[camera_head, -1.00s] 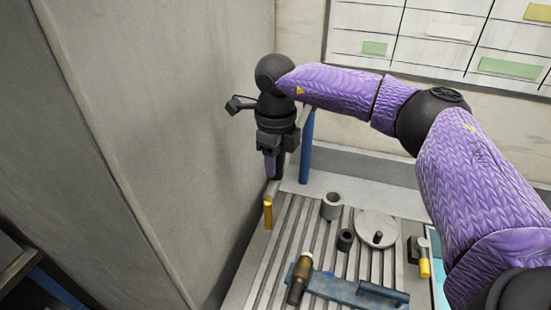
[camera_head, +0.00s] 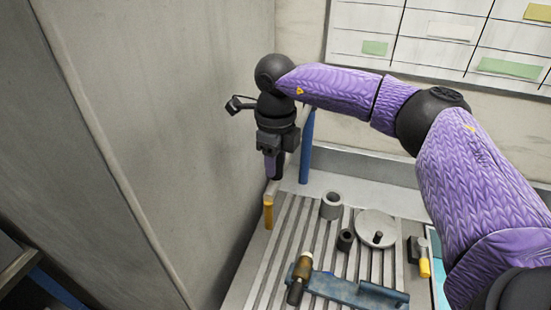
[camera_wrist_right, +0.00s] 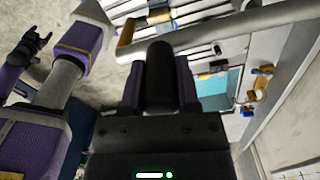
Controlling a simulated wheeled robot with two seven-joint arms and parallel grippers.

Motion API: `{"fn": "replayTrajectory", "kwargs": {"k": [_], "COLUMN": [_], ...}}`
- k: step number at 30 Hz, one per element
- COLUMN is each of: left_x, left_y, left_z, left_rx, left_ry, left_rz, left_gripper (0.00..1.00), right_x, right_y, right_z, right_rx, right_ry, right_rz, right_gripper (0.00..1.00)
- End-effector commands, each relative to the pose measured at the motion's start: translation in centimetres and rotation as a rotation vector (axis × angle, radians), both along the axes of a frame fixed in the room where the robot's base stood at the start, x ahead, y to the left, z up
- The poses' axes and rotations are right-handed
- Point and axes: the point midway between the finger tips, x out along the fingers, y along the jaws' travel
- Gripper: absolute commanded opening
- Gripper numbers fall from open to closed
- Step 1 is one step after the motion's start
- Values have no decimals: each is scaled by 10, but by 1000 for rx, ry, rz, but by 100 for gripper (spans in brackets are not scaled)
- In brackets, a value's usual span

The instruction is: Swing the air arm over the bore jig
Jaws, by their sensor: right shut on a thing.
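The air arm is a pale grey tube (camera_wrist_right: 225,32) on a blue post (camera_head: 306,148), ending in an orange nozzle (camera_head: 268,213). The nozzle hangs over the left edge of the slotted table. My right gripper (camera_head: 273,170) points down at the tube, with its fingers shut on a dark upright grip (camera_wrist_right: 160,75), seen in the right wrist view. The gripper hides part of the tube in the head view. A blue fixture (camera_head: 340,290) with a brass and black cylinder (camera_head: 299,278) lies at the front; I cannot tell whether it is the bore jig.
On the slotted table (camera_head: 262,270) stand a grey ring (camera_head: 331,205), a small dark ring (camera_head: 345,240) and a round plate (camera_head: 375,228) with a black knob. A yellow-handled clamp (camera_head: 424,262) is at right. A tall grey panel (camera_head: 190,140) stands close left of the gripper.

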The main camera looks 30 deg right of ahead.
Motion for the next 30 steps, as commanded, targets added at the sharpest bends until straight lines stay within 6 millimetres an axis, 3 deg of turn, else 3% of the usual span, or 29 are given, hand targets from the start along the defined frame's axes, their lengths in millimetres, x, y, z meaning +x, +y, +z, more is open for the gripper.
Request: {"fn": "replayTrajectory", "kwargs": {"k": [5, 15, 25, 26, 30], "left_x": [0, 0, 1, 1, 1], "left_y": [0, 0, 0, 0, 0], "left_z": [1, -1, -1, -1, -1], "left_rx": [0, 0, 0, 0, 0], "left_ry": [0, -1, -1, -1, -1], "left_rz": [0, 0, 0, 1, 1], "left_gripper": [79, 79, 79, 79, 79], "right_x": [-6, -48, -50, -50, -51], "right_y": [-7, -51, -54, -54, -54], "right_z": [1, 1, 2, 2, 2], "right_rx": [2, 2, 1, 1, 0], "right_ry": [-2, -5, -4, -4, -4], "right_rz": [23, 197, 213, 213, 213], "right_gripper": [0, 0, 0, 44, 74]}}
